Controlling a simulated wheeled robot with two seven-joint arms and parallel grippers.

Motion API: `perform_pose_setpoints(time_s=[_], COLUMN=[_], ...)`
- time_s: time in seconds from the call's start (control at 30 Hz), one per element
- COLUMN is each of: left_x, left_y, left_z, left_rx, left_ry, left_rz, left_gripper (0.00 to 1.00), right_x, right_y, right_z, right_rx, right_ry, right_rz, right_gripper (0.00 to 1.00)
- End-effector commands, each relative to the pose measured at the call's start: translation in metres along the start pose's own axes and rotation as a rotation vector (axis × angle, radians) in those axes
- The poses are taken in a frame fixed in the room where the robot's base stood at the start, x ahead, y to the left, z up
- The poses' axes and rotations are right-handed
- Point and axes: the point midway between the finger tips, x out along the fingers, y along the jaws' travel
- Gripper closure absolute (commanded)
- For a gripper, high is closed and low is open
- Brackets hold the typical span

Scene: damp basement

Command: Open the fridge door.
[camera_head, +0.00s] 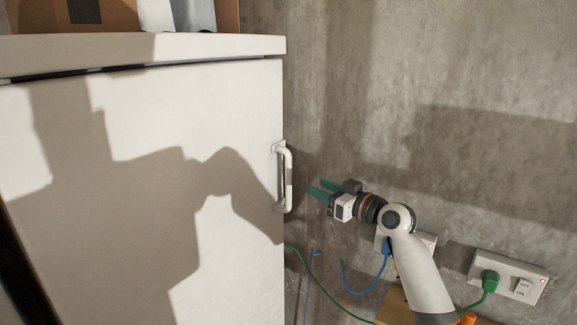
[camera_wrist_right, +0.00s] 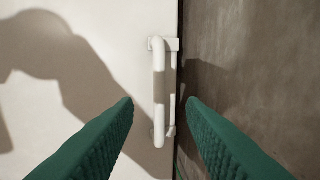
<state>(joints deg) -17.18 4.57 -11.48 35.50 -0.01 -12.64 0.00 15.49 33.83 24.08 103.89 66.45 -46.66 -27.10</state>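The white fridge door (camera_head: 225,120) fills the left of the head view and looks shut. Its white vertical handle (camera_head: 288,178) is on the door's right edge. My right gripper (camera_head: 318,189) is just right of the handle, apart from it, with its green fingers pointing at it. In the right wrist view the handle (camera_wrist_right: 160,90) stands ahead, in line with the gap between the green fingertips (camera_wrist_right: 160,102). The fingers are spread and nothing is between them. My left gripper is not in view.
A concrete wall (camera_head: 450,70) stands right of the fridge. A wall socket with a green plug (camera_head: 489,282) and blue and green cables (camera_head: 345,285) are near my right arm. A cardboard box (camera_head: 100,15) sits on the fridge top (camera_head: 200,46).

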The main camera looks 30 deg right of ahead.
Motion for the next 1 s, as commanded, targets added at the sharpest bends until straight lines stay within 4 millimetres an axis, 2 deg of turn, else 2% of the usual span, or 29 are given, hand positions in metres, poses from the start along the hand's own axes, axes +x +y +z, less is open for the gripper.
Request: perform_pose_setpoints(time_s=[0.03, 0.17, 0.5, 0.6, 0.8, 1.0], left_x=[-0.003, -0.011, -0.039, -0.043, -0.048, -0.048], left_y=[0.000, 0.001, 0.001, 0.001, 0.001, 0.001], left_z=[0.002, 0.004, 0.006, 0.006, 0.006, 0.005], left_rx=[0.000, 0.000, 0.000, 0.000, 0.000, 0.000], left_ry=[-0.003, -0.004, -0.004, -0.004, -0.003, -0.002], left_rz=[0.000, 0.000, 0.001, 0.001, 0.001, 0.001], left_gripper=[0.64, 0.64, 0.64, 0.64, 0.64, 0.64], right_x=[0.001, 0.015, 0.084, 0.099, 0.115, 0.118], right_y=[0.001, 0.001, 0.002, 0.001, 0.001, 0.002], right_z=[0.007, 0.010, 0.011, 0.009, 0.007, 0.006], right_rx=[-0.004, -0.001, 0.002, 0.000, -0.003, -0.003], right_ry=[-0.007, -0.011, -0.010, -0.008, -0.008, -0.007], right_rz=[0.004, 0.006, 0.005, 0.005, 0.004, 0.004], right_gripper=[0.63, 0.63, 0.63, 0.63, 0.63, 0.63])
